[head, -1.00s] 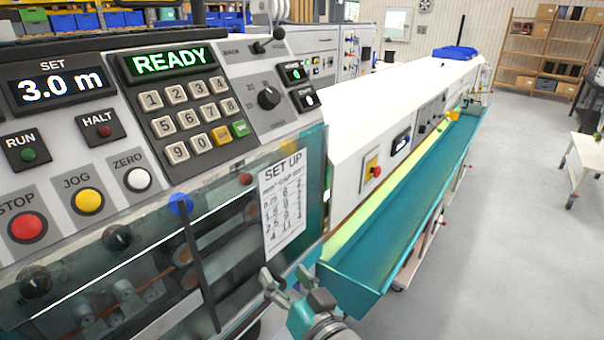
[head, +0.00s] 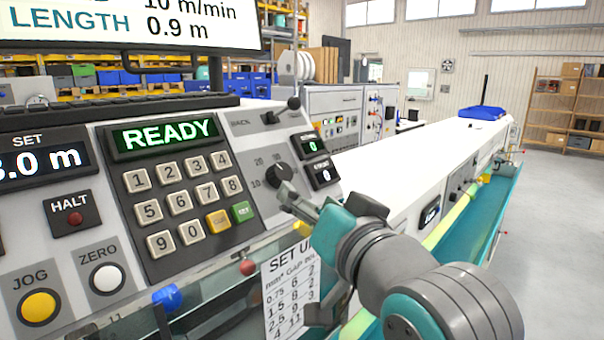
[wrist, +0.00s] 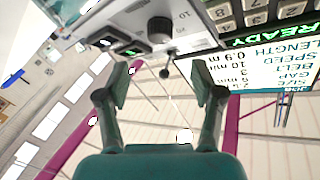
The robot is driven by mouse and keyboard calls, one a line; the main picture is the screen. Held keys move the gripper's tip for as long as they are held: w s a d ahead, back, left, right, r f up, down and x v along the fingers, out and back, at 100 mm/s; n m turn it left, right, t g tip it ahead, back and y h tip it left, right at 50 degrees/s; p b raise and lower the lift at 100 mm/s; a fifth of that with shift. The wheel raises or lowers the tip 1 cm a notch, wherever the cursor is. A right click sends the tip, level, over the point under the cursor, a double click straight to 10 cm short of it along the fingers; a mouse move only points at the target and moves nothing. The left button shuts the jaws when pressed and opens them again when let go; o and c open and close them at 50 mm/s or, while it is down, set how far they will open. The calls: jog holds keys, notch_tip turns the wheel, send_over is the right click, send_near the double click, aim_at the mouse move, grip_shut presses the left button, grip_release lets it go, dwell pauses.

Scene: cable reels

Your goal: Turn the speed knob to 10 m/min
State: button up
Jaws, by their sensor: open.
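The speed knob (head: 278,176) is a dark round knob on the grey panel right of the keypad, with 10 and 20 printed on its left. I cannot read its pointer. My gripper (head: 291,202) is just in front of and below the knob in the head view, its fingertips partly over the knob's edge. In the wrist view my gripper (wrist: 163,88) is open and empty. The knob (wrist: 160,28) lies beyond the fingertips, roughly between them sideways, apart from both. The screen (head: 130,22) reads 10 m/min, and LENGTH 0.9 m.
A set-up sheet (head: 290,290) hangs below. A long white bench (head: 400,155) runs back right.

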aim_at(288, 175)
jog(key=x, duration=1)
jog(key=shift+w+a+r, duration=0.1)
jog(key=shift+w, duration=0.3)
jog(key=c, duration=1.1)
jog(key=shift+c, duration=0.2)
